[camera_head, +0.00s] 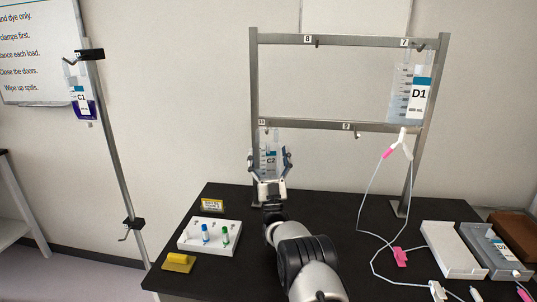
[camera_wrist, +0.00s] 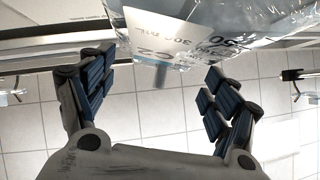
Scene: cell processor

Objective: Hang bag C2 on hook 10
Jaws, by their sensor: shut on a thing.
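Bag C2 (camera_head: 270,160) is a clear bag with a white and blue label, upright below the left end of the rack's lower bar in the head view. My gripper (camera_head: 268,165) is around it, with a finger on each side. In the wrist view, bag C2 (camera_wrist: 185,35) fills the top, beyond and between the blue-padded fingers of my gripper (camera_wrist: 160,75). Hook 10 is at the left end of the lower bar, by a small label (camera_head: 262,122) that is hard to read. The bag's top is close to this hook; I cannot tell whether it is on it.
Bag D1 (camera_head: 411,88) hangs from hook 7 at the upper right, with tubing down to the black table (camera_head: 330,235). Hooks 8 and 9 look empty. Bag C1 (camera_head: 80,98) hangs on a pole at left. A white tube rack (camera_head: 208,246) and trays (camera_head: 455,250) stand on the table.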

